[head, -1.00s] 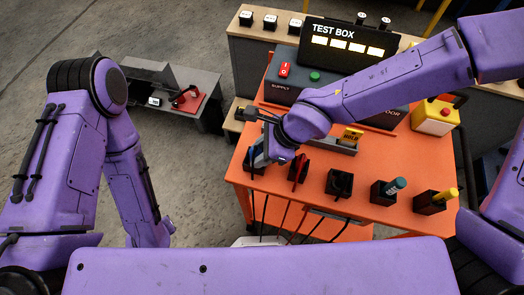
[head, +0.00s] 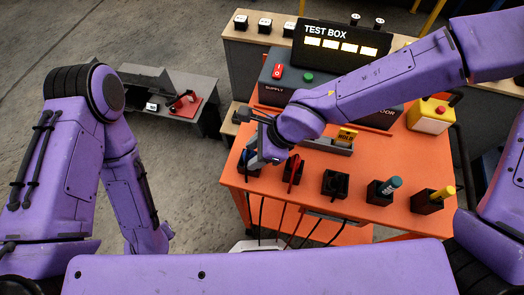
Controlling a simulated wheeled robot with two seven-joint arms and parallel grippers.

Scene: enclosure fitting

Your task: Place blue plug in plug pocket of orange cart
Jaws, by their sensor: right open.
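The orange cart (head: 400,215) stands in front of me with a row of black pockets along its near edge. The blue plug (head: 247,154) shows only as a small blue patch at the leftmost pocket (head: 246,171). My right gripper (head: 259,158) is open directly over that pocket, close around or beside the plug. The gripper partly hides the plug, so I cannot tell how deep it sits. My left arm hangs at the left, and its gripper is out of sight.
Behind are the test box (head: 340,40), a supply unit (head: 285,88) and a yellow box with a red button (head: 430,116). Cables hang off the front.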

